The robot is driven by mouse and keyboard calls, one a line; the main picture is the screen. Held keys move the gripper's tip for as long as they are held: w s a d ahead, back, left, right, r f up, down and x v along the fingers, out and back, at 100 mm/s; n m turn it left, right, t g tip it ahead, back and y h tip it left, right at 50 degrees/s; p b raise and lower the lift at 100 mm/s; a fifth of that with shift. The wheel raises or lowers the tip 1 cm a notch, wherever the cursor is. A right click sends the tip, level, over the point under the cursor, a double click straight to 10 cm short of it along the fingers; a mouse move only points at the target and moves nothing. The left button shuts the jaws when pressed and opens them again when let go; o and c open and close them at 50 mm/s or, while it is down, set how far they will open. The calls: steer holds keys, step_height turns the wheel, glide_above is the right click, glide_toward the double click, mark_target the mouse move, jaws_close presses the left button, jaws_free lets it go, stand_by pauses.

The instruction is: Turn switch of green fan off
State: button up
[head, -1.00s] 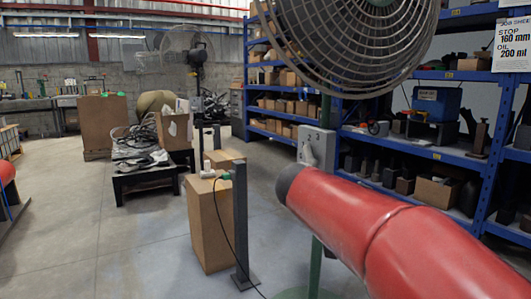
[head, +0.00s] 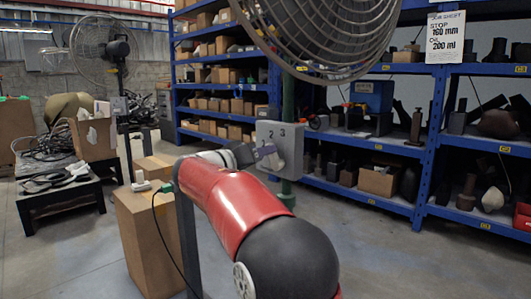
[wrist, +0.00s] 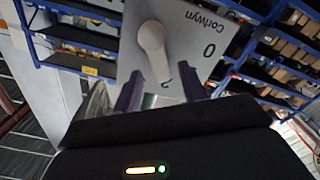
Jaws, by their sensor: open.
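The green fan has a round wire guard (head: 325,35) on a green pole (head: 288,105). Its grey switch box (head: 292,132) is on the pole, below the guard. In the wrist view the box face (wrist: 195,40) fills the upper middle, with a "0" at its right. A pale rotary knob (wrist: 152,40) is on the face, its narrow end pointing down in the picture. My gripper (head: 268,155) is at the front of the box. Its purple fingers (wrist: 160,82) are open, with the knob's narrow end between their tips; contact cannot be told.
Another fan (head: 101,45) stands at the back left. A cardboard box (head: 148,235) and dark post (head: 187,240) with a cable stand left of my arm. Blue shelving (head: 428,165) stands behind the green fan. Floor is clear at lower right.

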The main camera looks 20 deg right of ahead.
steer(key=x, duration=0.2)
steer(key=shift+w+d, duration=0.1)
steer(key=shift+d, duration=0.2)
jaws_close()
